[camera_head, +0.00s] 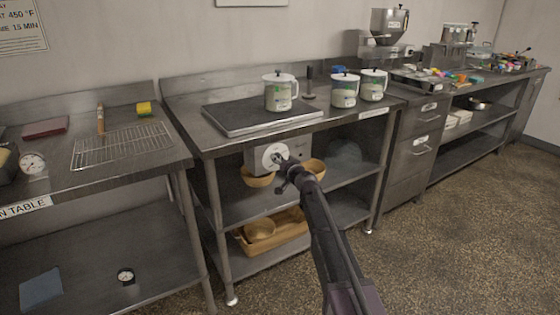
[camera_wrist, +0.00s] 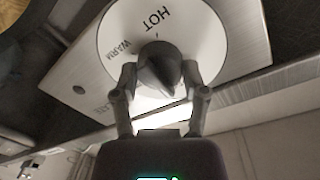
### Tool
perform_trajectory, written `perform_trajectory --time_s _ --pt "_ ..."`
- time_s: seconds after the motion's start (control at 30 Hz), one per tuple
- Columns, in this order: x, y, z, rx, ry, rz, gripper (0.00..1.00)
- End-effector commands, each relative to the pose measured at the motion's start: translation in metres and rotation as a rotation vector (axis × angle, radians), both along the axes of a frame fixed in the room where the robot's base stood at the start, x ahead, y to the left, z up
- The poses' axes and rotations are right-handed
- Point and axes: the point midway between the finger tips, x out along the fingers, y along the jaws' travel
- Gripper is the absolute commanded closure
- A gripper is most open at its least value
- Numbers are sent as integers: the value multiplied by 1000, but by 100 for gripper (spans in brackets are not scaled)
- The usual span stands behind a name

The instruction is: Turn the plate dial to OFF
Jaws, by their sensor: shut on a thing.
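The plate dial (camera_head: 268,152) is a white disc on a metal control box (camera_head: 303,146) below the counter's front edge. In the wrist view, the dial (camera_wrist: 112,40) shows the words HOT and WARM; the word OFF does not show. Its dark knob (camera_wrist: 158,68) stands out from the middle of the disc, and I cannot tell which mark it points at. My gripper (camera_head: 281,167) reaches the dial from the front right. In the wrist view, the two fingers of my gripper (camera_wrist: 162,80) close on the knob from both sides. The flat dark plate (camera_head: 228,115) lies on the counter above.
A mug-like pot (camera_head: 279,95) stands on the plate, with two more pots (camera_head: 345,92) to its right. Baskets (camera_head: 262,229) sit on the shelves below. A wire rack (camera_head: 120,146) lies on the left table. The floor (camera_head: 455,225) at right is clear.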

Motion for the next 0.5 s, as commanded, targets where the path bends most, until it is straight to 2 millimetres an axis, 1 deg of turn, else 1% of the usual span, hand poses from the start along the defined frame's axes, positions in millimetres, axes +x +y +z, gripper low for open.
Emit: perform_trajectory --time_s 0.4,0.43,0.47,0.5 --pt "2 0 0 -9 -6 -2 90" --pt "2 0 0 -9 -6 -2 34" --pt "2 0 0 -9 -6 -2 25" --pt "1 0 0 -9 -7 -1 13"
